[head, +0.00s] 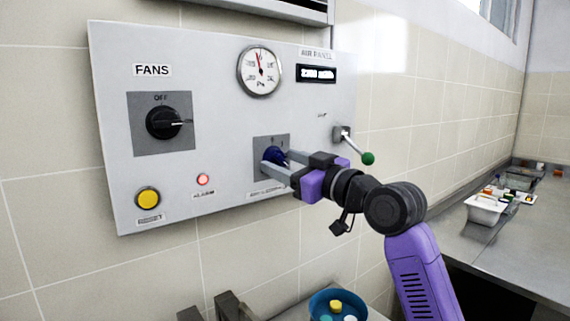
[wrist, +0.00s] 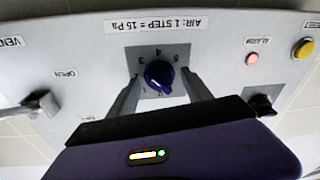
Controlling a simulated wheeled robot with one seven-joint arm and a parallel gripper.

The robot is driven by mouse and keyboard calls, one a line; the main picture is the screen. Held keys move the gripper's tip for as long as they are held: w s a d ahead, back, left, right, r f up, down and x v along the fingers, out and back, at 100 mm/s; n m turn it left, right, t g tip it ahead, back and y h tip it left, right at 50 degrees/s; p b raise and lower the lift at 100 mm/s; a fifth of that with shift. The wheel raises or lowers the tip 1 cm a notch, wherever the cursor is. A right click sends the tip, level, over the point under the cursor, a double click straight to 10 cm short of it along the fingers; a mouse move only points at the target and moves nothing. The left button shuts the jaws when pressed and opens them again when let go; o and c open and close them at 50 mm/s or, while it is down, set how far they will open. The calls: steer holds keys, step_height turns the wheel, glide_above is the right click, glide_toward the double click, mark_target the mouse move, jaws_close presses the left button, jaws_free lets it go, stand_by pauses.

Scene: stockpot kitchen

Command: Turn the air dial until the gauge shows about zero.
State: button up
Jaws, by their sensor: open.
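In the head view the dial (head: 274,155) is partly hidden by my gripper. The round white gauge (head: 260,70) is above it; its red needle points almost straight up, slightly left. Its small figures are too blurred to read. My gripper (wrist: 161,82) is open, with one finger on each side of the dial. I cannot tell whether the fingers touch it.
The panel also carries a black FANS knob (head: 164,122), a yellow button (head: 148,198), a lit red alarm lamp (head: 203,180), a digital display (head: 316,73) and a green-tipped lever (head: 367,158) close to my wrist. A blue bowl (head: 322,301) stands below.

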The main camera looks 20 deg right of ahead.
steer(key=b+v, duration=0.2)
steer(key=v, duration=0.5)
steer(key=shift+s, duration=0.35)
steer(key=shift+d, duration=0.2)
steer(key=s+d+r+m+t+h, duration=0.2)
steer(key=d+r+m+t+h, duration=0.1)
steer(key=d+t, duration=0.15)
steer(key=s+f+m+h, duration=0.4)
steer(key=s+f, duration=0.2)
steer(key=f, duration=0.4)
steer(key=s+f+m+h, duration=0.4)
steer(key=s+f, duration=0.2)
steer(key=f, duration=0.4)
steer(key=s+a+f+n+g+y, duration=0.1)
steer(key=s+a+f+g, duration=0.1)
steer(key=s+f, duration=0.5)
steer(key=s+a+f+n+g+y, duration=0.1)
steer(key=s+a+f+g, duration=0.1)
steer(key=s+f, duration=0.6)
steer(key=s+a+f+n+g+y, duration=0.1)
steer(key=s+f, duration=0.6)
steer(key=s, duration=1.1)
steer(key=a+n+g, duration=0.1)
steer(key=a+g, duration=0.1)
steer(key=a, duration=0.1)
steer(key=shift+s+f+y, duration=0.25)
steer(key=shift+s+y, duration=0.05)
